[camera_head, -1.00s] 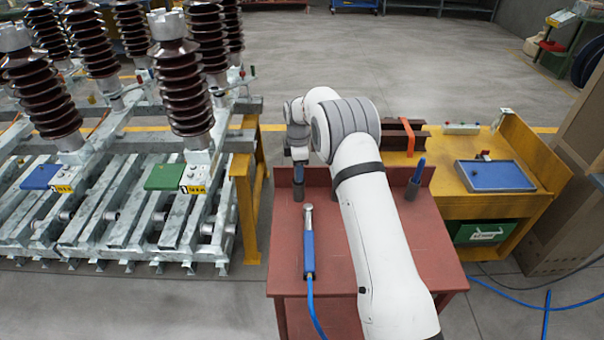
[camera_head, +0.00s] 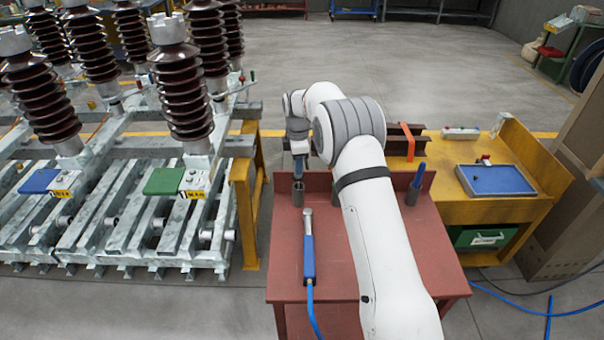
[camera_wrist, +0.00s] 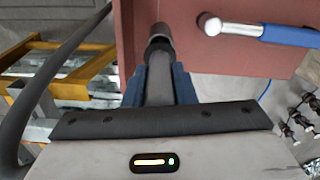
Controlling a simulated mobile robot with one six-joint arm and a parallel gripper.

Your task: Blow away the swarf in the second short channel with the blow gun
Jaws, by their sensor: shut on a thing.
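The blow gun (camera_head: 309,258), with a blue handle and a metal nozzle end, lies on the red table (camera_head: 350,270) with its blue hose running off the front. It also shows in the wrist view (camera_wrist: 262,31), to the right of my gripper. My gripper (camera_wrist: 160,75) points down at the table's back left. It is shut on a dark, slim tool (camera_wrist: 160,88), whose lower end is at a dark cup-like holder (camera_head: 298,194). I cannot tell whether the tool is inside the holder. Neither the short channels nor swarf can be made out clearly.
A grey steel frame (camera_head: 120,225) with brown insulators (camera_head: 180,90) stands left. A blue-handled tool (camera_head: 417,176) stands in a holder at the table's right. A yellow bench (camera_head: 535,165) carries a blue tray (camera_head: 495,180). A blue hose (camera_head: 510,312) lies on the floor.

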